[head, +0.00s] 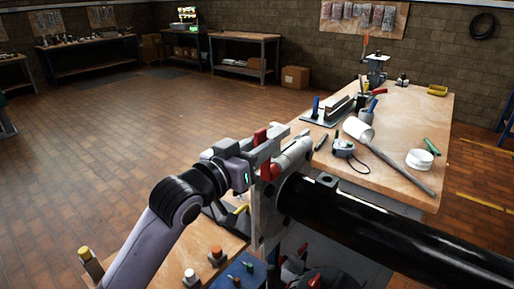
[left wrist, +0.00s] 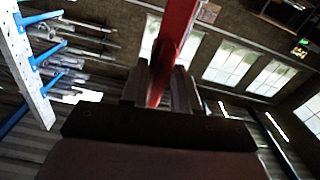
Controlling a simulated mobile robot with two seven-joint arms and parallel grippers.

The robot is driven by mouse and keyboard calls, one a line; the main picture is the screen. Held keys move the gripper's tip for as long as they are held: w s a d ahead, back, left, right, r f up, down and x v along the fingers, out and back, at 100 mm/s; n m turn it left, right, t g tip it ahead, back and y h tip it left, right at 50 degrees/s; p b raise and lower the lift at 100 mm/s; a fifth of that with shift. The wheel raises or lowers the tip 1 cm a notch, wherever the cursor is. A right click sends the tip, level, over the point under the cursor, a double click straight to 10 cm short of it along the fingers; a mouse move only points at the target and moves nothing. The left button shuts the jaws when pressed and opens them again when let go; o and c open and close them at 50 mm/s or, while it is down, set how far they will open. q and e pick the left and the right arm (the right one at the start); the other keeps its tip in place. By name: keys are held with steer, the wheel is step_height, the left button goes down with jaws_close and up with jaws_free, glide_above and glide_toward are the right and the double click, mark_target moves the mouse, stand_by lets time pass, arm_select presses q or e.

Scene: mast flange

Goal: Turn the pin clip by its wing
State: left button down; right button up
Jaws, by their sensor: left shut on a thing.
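My left gripper (head: 252,152) reaches in from the left to a grey upright flange plate (head: 258,212) at the end of a black mast tube (head: 385,225). In the left wrist view, its fingers (left wrist: 160,88) are closed on a red bar, the wing of the pin clip (left wrist: 174,40), which runs up out of the picture. In the head view, a red part (head: 260,137) shows at the top of the plate beside the gripper. Another red part (head: 266,171) sits lower on the plate. The clip's pin end is hidden. My right gripper cannot be made out.
A wooden workbench (head: 405,185) behind the flange holds a white cylinder, a tape measure (head: 343,148), a white roll (head: 419,159) and a vise (head: 376,68). A nearer bench (head: 165,262) at the bottom holds several capped posts. The floor at left is open.

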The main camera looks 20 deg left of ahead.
arm_select(q)
steer(key=c, duration=1.1)
jaws_free()
steer(key=shift+v, duration=2.5)
steer(key=shift+f, duration=0.15)
steer(key=s+a+f+g+y, duration=0.1)
steer(key=s+f, duration=0.2)
steer(key=f, duration=0.6)
steer(key=s+f+g+y, duration=0.1)
steer(key=s+f+g, duration=0.15)
steer(key=f, duration=0.65)
steer(key=s+a+f+g+y, duration=0.1)
steer(key=s+f, duration=0.3)
steer(key=f, duration=0.6)
steer(key=s+f+g+y, duration=0.1)
steer(key=s+f+g, duration=0.1)
steer(key=s+f, duration=0.7)
steer(key=shift+s+a+f, duration=0.2)
steer(key=shift+s+a, duration=0.2)
steer(key=shift+s, duration=0.25)
